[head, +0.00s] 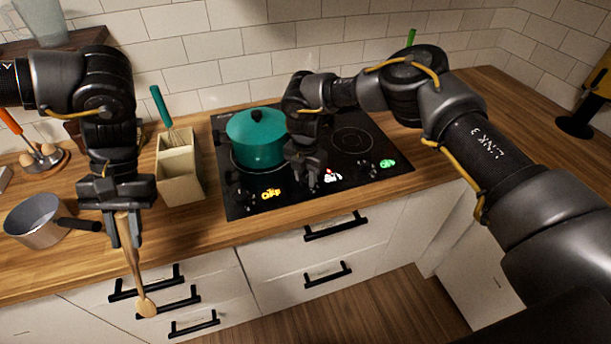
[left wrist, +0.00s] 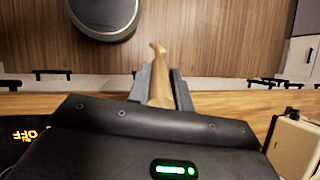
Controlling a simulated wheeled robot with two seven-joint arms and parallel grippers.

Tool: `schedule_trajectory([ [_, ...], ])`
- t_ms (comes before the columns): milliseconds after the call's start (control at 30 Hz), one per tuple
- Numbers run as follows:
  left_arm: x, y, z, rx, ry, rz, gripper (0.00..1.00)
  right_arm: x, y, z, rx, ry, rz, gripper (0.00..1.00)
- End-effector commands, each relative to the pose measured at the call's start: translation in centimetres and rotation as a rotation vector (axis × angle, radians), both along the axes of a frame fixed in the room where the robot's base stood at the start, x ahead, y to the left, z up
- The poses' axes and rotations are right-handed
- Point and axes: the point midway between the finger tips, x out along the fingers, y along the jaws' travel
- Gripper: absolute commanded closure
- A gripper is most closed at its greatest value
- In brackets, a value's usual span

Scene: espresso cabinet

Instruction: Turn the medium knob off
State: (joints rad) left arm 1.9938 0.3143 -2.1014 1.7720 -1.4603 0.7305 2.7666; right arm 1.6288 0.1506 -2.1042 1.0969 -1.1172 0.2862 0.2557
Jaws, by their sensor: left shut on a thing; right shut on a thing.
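The black cooktop (head: 240,209) has a row of control knobs along its front. Beside the knobs are a yellow marking (head: 270,193), a white-and-red marking (head: 332,176) and a green marking (head: 387,163). My right gripper (head: 311,183) points down at this front row, just left of the white-and-red marking. It is shut on a knob there, which its fingers mostly hide; I cannot read that knob's setting. My left gripper (head: 124,240) is shut on a wooden spoon (head: 133,270), which hangs down in front of the counter. The spoon also shows in the left wrist view (left wrist: 160,80).
A teal pot (head: 255,140) stands on the cooktop, close to my right gripper. A beige utensil holder (head: 181,180) stands left of the cooktop. A saucepan (head: 35,225) sits on the counter at the left. Drawers with black handles (head: 335,227) lie below the counter.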

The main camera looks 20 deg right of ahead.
Motion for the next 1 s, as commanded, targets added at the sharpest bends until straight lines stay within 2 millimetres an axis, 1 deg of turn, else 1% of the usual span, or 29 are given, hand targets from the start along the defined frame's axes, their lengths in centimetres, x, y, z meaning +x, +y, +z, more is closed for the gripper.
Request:
schedule_trajectory([
  [33,0.0,0.0,-0.1,0.000,0.000,0.000,1.00,0.0,-0.3,-0.3,-0.006,0.000,-0.003,0.92],
  [267,0.0,0.0,-0.3,0.000,-0.001,0.000,1.00,0.0,-0.4,-0.4,-0.009,-0.001,0.014,0.92],
  [433,0.0,0.0,-1.1,0.000,-0.001,0.000,1.00,0.1,-0.5,-0.6,-0.009,-0.002,0.080,0.92],
  [700,0.0,0.0,-2.8,0.000,-0.001,0.000,1.00,0.1,-0.5,-0.7,-0.010,-0.001,0.281,0.92],
  [1000,0.0,0.0,-4.1,-0.001,-0.001,0.001,1.00,0.1,-0.4,-0.6,-0.010,-0.001,0.512,0.92],
])
